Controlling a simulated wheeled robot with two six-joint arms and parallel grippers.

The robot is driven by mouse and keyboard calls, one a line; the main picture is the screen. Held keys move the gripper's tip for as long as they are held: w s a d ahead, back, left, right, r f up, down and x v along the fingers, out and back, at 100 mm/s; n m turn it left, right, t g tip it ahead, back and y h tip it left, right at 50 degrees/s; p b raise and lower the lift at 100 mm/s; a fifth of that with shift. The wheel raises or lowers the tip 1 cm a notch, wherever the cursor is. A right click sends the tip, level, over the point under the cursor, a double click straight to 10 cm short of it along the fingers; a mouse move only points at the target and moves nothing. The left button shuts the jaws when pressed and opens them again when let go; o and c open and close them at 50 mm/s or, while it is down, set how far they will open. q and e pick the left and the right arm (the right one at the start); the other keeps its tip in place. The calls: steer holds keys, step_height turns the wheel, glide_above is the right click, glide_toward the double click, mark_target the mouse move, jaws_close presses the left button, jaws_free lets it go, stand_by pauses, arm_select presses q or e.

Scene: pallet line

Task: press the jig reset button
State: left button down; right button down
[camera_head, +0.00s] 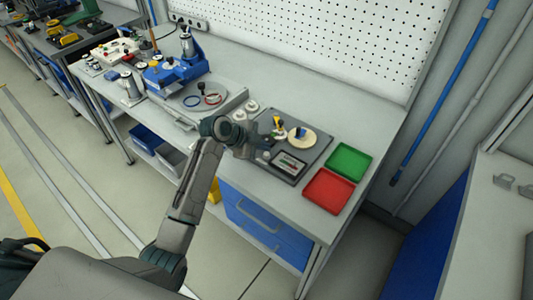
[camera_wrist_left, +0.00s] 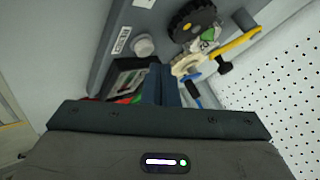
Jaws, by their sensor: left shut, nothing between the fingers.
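The jig is a dark grey plate (camera_head: 318,150) on the workbench, with a small framed display (camera_head: 289,163) at its front. In the left wrist view a round pale grey button (camera_wrist_left: 142,45) stands on the plate (camera_wrist_left: 160,13), beside the dark display panel (camera_wrist_left: 128,78); no writing on the button can be read. My left gripper (camera_head: 258,148) is over the left part of the jig in the head view. Its closed fingers (camera_wrist_left: 162,84) are empty and appear apart from the button, pointing over the display side. My right gripper is not in view.
A cream disc (camera_head: 303,138) with a blue part and a yellow-and-black part (camera_head: 279,127) sit on the jig. Green (camera_head: 348,161) and red (camera_head: 328,190) trays lie right of it. A blue press (camera_head: 176,70) stands left. A pegboard (camera_head: 340,40) rises behind.

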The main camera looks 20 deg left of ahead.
arm_select(q)
steer(key=shift+f, duration=0.15)
steer(key=shift+f, duration=0.3)
steer(key=shift+f+b, duration=0.55)
stand_by(0.6)
stand_by(0.3)
steer(key=shift+r+p, duration=0.75)
steer(key=shift+r, duration=0.2)
steer(key=shift+r, duration=0.1)
step_height(320, 180, up, 5)
steer(key=p, duration=0.3)
steer(key=shift+p, duration=0.4)
